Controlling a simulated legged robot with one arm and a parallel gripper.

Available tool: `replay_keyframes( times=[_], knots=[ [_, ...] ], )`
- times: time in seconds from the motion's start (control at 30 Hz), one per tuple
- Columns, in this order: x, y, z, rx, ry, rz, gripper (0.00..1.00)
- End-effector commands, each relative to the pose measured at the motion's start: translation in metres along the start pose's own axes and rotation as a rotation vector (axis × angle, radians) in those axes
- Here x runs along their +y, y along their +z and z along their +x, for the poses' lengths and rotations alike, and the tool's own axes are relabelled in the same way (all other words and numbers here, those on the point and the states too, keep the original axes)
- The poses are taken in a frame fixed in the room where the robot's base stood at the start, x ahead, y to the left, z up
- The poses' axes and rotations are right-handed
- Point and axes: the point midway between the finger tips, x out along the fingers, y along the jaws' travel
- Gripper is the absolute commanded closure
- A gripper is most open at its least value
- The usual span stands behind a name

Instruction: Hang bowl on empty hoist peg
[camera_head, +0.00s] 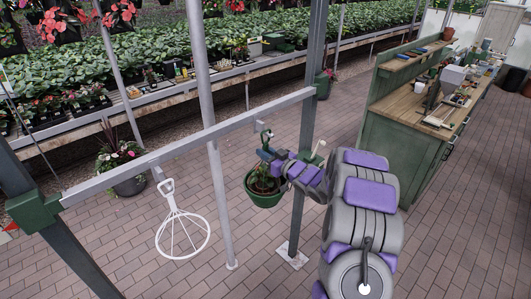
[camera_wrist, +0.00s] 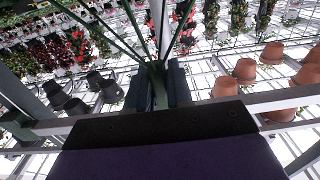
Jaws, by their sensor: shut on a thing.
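A green bowl (camera_head: 265,199) with a leafy plant hangs upright below the metal crossbar (camera_head: 215,132) in the head view. My gripper (camera_head: 266,153) is shut on the bowl's green hanger, just below the bar's right half. In the wrist view, the hanger's gathered stem (camera_wrist: 157,75) sits between my two dark fingers (camera_wrist: 158,88), and its green wires fan out from there. A hook-like top (camera_head: 266,134) shows close to the bar; I cannot tell whether it touches a peg. A white empty ring hanger (camera_head: 182,232) hangs on a peg at the bar's left.
A grey pole (camera_head: 212,150) stands between the white hanger and the bowl. A dark post (camera_head: 306,130) rises just right of the bowl. A green workbench (camera_head: 415,135) stands at right, and a potted plant (camera_head: 128,180) is on the brick floor behind the bar.

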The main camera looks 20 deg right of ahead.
Motion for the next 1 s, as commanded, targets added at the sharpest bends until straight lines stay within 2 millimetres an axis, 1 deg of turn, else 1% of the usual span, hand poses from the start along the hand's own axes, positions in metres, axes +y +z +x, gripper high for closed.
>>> replay_keyframes(
  times=[0.17, 0.2, 0.4, 0.5, 0.7, 0.8, 0.87, 0.97, 1.0],
  knots=[
    [0.000, -0.001, 0.000, 0.002, 0.000, 0.000, 1.00],
    [0.000, -0.001, 0.000, 0.002, 0.000, -0.001, 0.76],
    [0.000, 0.000, 0.001, 0.001, 0.000, 0.000, 0.57],
    [0.000, 0.000, 0.001, 0.000, 0.000, 0.000, 0.49],
    [0.000, 0.000, 0.000, -0.001, 0.000, 0.000, 0.49],
    [0.001, 0.000, -0.003, -0.001, 0.001, 0.001, 0.49],
    [0.001, 0.001, -0.008, -0.001, 0.001, 0.001, 0.49],
    [0.001, 0.001, -0.024, -0.002, 0.003, 0.003, 0.49],
    [0.002, 0.001, -0.032, -0.002, 0.004, 0.003, 0.49]
  ],
)
